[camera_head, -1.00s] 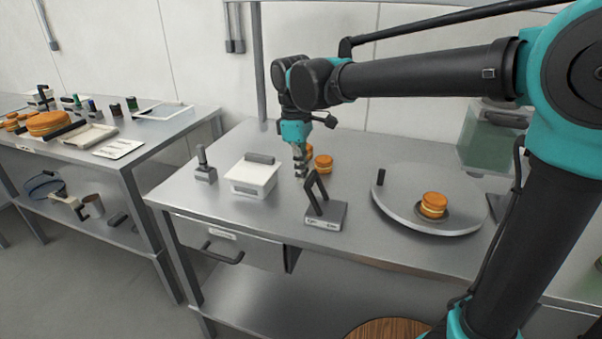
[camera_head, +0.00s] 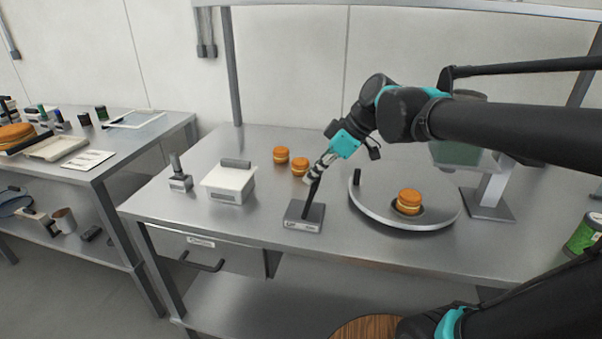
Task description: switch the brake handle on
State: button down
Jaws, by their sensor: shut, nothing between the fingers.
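A dark handle (camera_head: 312,197) rises from a grey base (camera_head: 304,226) near the front edge of the metal table; I take this as the brake handle. It stands up with its top leaning right in the picture. Small labels on the base front are too small to read. My gripper (camera_head: 311,179) reaches down from the upper right, shut, with its fingertips at the handle's upper end. It hides the handle's top. I cannot tell whether the fingers touch it. A smaller upright lever on a block (camera_head: 180,175) stands at the table's left.
A white lidded box (camera_head: 229,183) stands left of the handle. Two orange-brown filled rounds (camera_head: 281,155) (camera_head: 299,167) lie behind it. A round grey turntable (camera_head: 380,214) bearing another round (camera_head: 409,201) is close on the right. A drawer (camera_head: 215,251) is below.

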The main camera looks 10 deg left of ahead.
jog(key=shift+d+f+y, duration=0.15)
jog(key=shift+d+y, duration=0.35)
jog(key=shift+d, duration=0.25)
jog(key=shift+s+d+f, duration=0.1)
jog(key=shift+d+f, duration=0.15)
jog(key=shift+d, duration=0.35)
jog(key=shift+d+f, duration=0.1)
